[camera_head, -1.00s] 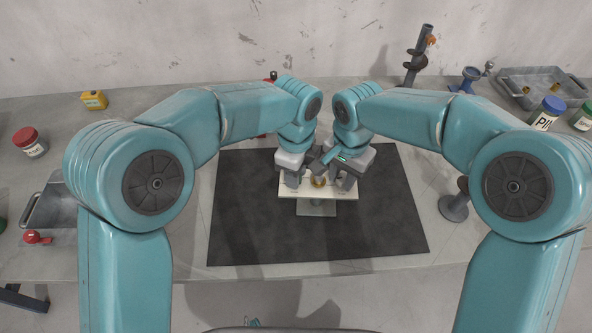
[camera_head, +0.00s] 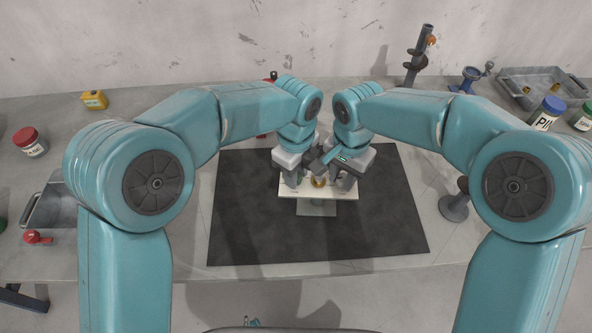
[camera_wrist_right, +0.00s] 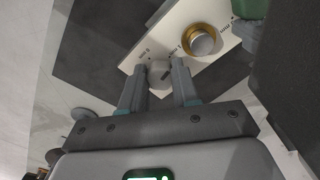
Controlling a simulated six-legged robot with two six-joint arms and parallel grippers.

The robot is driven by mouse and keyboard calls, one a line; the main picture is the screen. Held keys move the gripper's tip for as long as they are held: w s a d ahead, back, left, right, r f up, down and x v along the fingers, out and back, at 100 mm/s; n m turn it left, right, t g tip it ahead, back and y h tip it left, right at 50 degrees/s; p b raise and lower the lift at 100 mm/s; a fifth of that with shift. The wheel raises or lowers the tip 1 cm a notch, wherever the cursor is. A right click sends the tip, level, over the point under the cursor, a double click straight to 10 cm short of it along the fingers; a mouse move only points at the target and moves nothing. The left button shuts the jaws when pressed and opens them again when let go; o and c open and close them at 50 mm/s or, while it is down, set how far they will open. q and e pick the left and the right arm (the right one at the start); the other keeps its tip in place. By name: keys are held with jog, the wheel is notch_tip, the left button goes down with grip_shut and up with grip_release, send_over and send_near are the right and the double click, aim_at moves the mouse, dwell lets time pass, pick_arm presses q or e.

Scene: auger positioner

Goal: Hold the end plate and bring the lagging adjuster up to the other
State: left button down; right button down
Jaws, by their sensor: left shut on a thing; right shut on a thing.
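The end plate (camera_head: 319,194) is a pale panel on a small stand (camera_head: 316,209) in the middle of the dark mat. A brass-rimmed round knob (camera_head: 319,182) sits at its centre; it also shows in the right wrist view (camera_wrist_right: 203,41). My left gripper (camera_head: 292,181) is shut at the plate's left end; its exact contact is hidden in the head view. My right gripper (camera_head: 345,183) is at the plate's right end. In the right wrist view its fingers (camera_wrist_right: 159,84) are shut on a small grey adjuster knob (camera_wrist_right: 159,73) with a dark mark.
The black mat (camera_head: 240,225) is clear around the stand. A dark round-based post (camera_head: 455,206) stands right of it. An auger on a post (camera_head: 416,58), a grey tray (camera_head: 545,85) and lidded jars (camera_head: 547,114) are at the back right. A red-lidded jar (camera_head: 31,143) is at the left.

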pick_arm(q)
jog(key=c, duration=0.8)
grip_release()
jog(key=shift+a, duration=0.15)
pick_arm(e)
jog(key=shift+d, duration=0.2)
jog(key=shift+a, duration=0.15)
pick_arm(q)
notch_tip(320, 180, up, 12)
jog(key=shift+r, duration=0.1)
pick_arm(e)
jog(key=c, duration=0.8)
grip_release()
jog(key=shift+o, duration=0.2)
